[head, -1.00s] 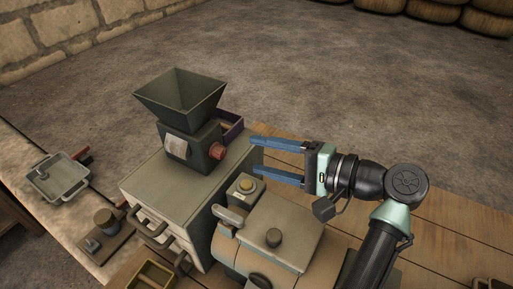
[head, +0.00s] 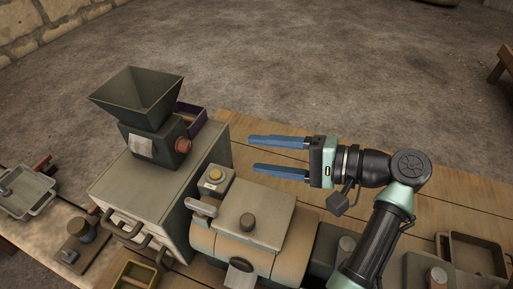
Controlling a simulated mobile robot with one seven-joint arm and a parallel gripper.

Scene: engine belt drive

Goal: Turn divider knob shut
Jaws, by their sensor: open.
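A dark hopper (head: 137,98) stands on a boxy housing with a pale label, on top of a grey drawer cabinet (head: 142,192). A reddish round knob (head: 183,145) sticks out from the right side of the housing. The frames do not show which knob is the divider knob. My gripper (head: 254,154) is open and empty, its two blue fingers pointing left. The fingertips are to the right of the reddish knob, clearly apart from it in the picture.
A small box with a yellow button (head: 215,175) and the tan rounded machine (head: 238,245) stand below my gripper in the picture. A purple-edged box (head: 208,124) is behind the housing. Bare wooden tabletop (head: 320,155) lies around my fingers.

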